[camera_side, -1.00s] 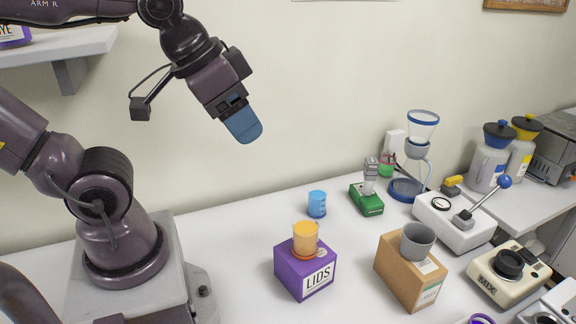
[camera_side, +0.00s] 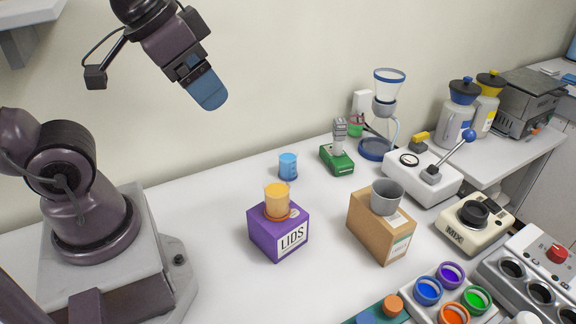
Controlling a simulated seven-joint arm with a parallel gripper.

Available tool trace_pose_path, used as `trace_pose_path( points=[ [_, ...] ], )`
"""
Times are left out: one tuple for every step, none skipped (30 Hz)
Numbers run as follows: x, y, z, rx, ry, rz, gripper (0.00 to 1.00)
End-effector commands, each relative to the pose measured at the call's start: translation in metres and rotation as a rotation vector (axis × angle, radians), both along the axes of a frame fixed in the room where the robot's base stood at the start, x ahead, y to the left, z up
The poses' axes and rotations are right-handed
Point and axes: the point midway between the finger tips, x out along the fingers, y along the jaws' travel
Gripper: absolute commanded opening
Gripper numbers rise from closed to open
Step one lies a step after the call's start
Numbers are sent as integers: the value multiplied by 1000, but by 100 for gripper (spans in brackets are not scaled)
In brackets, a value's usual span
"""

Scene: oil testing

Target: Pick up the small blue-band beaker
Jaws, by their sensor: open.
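A small blue beaker (camera_side: 288,166) stands upright on the white table, behind the purple box. I take it for the blue-band beaker, though no separate band can be made out clearly. My gripper (camera_side: 208,92), with blue fingers, hangs high above the table, up and to the left of the beaker and well apart from it. The fingers overlap from this side, so the gap between them is hidden. Nothing shows in them.
A yellow-orange beaker (camera_side: 277,199) stands on a purple LIDS box (camera_side: 262,236), and a grey cup (camera_side: 387,196) on a cardboard box (camera_side: 366,234). A green device (camera_side: 337,162) stands right of the blue beaker. The table left of the purple box is clear.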

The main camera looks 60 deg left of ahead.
Motion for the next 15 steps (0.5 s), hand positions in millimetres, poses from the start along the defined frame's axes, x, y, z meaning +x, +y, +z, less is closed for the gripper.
trace_pose_path(
  points=[
    [0, 0, 0, 0, 0, 0, 80],
    [0, 0, 0, 0, 0, 0, 80],
    [0, 0, 0, 0, 0, 0, 80],
    [0, 0, 0, 0, -1, 2, 80],
    [2, 0, 0, -1, -2, 8, 80],
    [5, 1, -1, -4, -5, 24, 80],
    [10, 2, -2, -7, -10, 41, 80],
    [16, 3, -3, -12, -17, 65, 80],
    [26, 5, -5, -21, -30, 105, 80],
    [35, 6, -8, -31, -42, 143, 80],
    [45, 8, -11, -44, -57, 183, 80],
    [60, 12, -16, -67, -80, 243, 80],
    [72, 14, -20, -88, -99, 291, 80],
    [84, 17, -25, -112, -119, 338, 80],
    [100, 20, -32, -149, -148, 400, 80]
  ],
)
